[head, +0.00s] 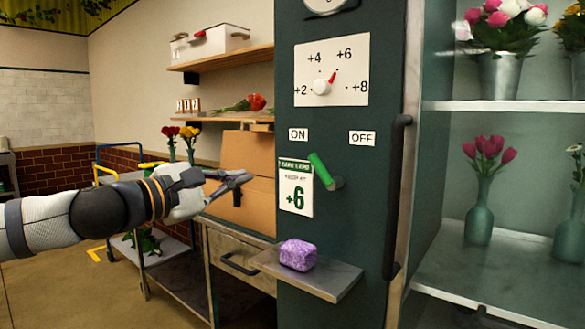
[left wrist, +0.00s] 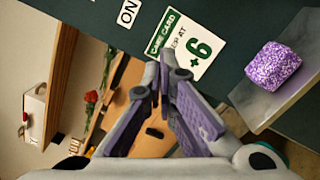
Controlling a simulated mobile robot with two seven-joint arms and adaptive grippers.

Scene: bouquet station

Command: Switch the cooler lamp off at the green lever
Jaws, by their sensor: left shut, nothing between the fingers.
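The green lever (head: 320,170) sits on the dark cooler panel, on a round pivot. Its green end tilts up and left, toward the ON label (head: 298,134); the OFF label (head: 362,138) is at the upper right. My left gripper (head: 248,177) is shut and empty, left of the lever and apart from it, in front of a cardboard box. In the left wrist view its fingertips (left wrist: 166,62) meet near the care card (left wrist: 188,45). The lever does not show in that view. My right gripper is not in view.
A care card reading +6 (head: 296,187) hangs just left of the lever. A purple block (head: 298,255) lies on a small shelf (head: 335,282) below. A dial (head: 322,87) is above. The cooler's dark door handle (head: 396,200) stands to the right, beside shelves of flowers.

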